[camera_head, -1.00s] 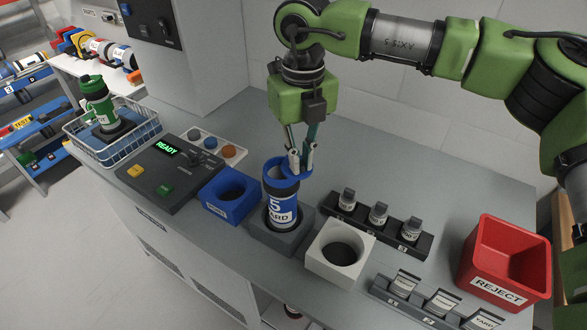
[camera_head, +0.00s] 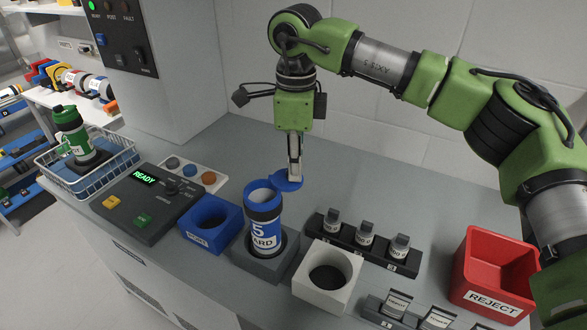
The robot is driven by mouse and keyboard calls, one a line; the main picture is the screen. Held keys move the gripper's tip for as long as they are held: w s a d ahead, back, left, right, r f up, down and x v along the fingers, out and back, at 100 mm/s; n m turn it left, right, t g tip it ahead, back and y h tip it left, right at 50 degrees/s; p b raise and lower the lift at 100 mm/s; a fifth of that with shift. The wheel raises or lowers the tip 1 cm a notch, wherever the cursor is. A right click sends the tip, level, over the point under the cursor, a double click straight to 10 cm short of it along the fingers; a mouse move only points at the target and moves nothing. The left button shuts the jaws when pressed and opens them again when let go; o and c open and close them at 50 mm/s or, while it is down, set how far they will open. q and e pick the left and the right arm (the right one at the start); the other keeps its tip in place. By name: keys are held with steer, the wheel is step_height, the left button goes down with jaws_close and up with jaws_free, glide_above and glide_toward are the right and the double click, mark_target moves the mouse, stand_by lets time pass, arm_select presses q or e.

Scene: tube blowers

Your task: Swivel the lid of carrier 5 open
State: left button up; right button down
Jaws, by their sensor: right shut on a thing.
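Carrier 5 (camera_head: 264,231) is a blue tube with a dark band and a white label reading 5. It stands upright in a grey block holder (camera_head: 268,266). Its blue lid (camera_head: 287,184) is swung out to the right of the mouth, and the open top of the tube shows. My right gripper (camera_head: 295,174) points down from above and is shut on the lid, with its fingers at the lid's far side. The exact grip on the lid is small and partly hidden. My left gripper is out of view.
A blue block holder (camera_head: 205,236) stands left of the carrier and a white one (camera_head: 313,293) right. Small capped pieces sit in a dark rack (camera_head: 350,244) behind right. A red reject bin (camera_head: 497,262) is at far right. A control panel (camera_head: 148,203) and wire basket (camera_head: 100,178) are left.

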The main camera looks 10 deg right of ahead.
steer(key=shift+w+n+p, duration=0.25)
steer(key=shift+w+n, duration=0.25)
steer(key=shift+n, duration=0.55)
steer(key=shift+w+n+p, duration=0.2)
steer(key=shift+w+n, duration=0.3)
steer(key=shift+n, duration=0.55)
steer(key=c, duration=2.1)
jaws_free()
steer(key=shift+c, duration=0.2)
steer(key=shift+r, duration=0.1)
step_height(320, 180, up, 12)
steer(key=shift+d, duration=0.1)
